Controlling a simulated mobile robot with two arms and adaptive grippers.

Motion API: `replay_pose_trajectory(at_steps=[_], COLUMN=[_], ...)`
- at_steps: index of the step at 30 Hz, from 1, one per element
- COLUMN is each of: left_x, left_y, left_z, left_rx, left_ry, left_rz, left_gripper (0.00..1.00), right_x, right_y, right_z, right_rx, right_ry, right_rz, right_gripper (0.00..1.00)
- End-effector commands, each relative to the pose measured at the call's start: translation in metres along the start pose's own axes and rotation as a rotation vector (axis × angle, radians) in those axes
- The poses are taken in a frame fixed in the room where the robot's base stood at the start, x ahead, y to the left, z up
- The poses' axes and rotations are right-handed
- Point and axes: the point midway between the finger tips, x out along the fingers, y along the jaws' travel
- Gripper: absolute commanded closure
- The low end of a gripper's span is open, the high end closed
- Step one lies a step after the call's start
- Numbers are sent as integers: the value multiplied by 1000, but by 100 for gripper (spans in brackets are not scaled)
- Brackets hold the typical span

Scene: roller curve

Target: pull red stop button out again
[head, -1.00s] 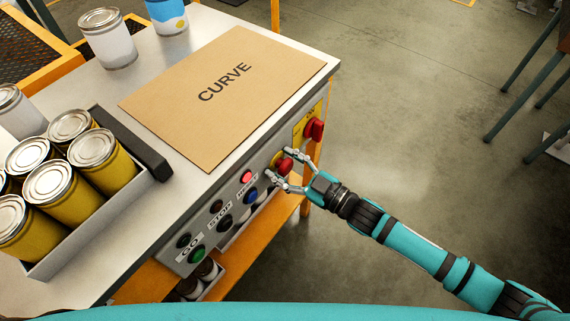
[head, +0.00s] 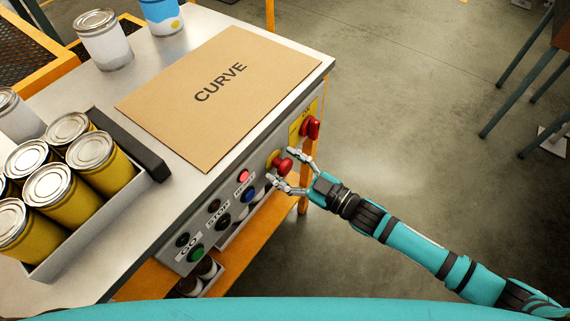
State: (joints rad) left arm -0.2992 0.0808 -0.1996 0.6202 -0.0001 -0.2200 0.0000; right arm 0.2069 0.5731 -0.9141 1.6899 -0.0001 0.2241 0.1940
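The red stop button (head: 282,166) is a round red mushroom head on a yellow backing on the front panel of the workbench. My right gripper (head: 281,170) reaches in from the right. Its two fingers are spread, one above and one below the button head. I cannot tell whether the fingertips touch the button. A second red control (head: 310,128) sits on a yellow plate farther along the panel. My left gripper is not in view.
The panel (head: 205,222) also carries a lit red lamp (head: 243,176), a blue button (head: 249,195), a green button (head: 195,251) and black ones. On the bench are a "CURVE" cardboard sheet (head: 222,95), a box of yellow cans (head: 142,190) and loose cans.

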Motion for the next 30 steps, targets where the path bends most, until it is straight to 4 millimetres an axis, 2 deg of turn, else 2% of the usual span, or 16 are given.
replay_pose_trajectory(at_steps=[8, 11, 14, 24, 30], left_x=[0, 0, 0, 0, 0], left_y=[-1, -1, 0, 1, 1], left_z=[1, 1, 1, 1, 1], left_rx=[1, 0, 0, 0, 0], left_ry=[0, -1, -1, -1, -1], left_rz=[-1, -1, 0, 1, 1], left_gripper=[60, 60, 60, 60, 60], right_x=[0, -6, -20, -91, -115], right_y=[0, 0, 0, 0, 0], right_z=[0, 0, 1, 1, 1], right_rx=[0, 1, 1, 1, 1], right_ry=[0, -1, -3, -5, -2], right_rz=[0, 0, 0, 0, 0], right_gripper=[33, 33, 33, 33, 33])
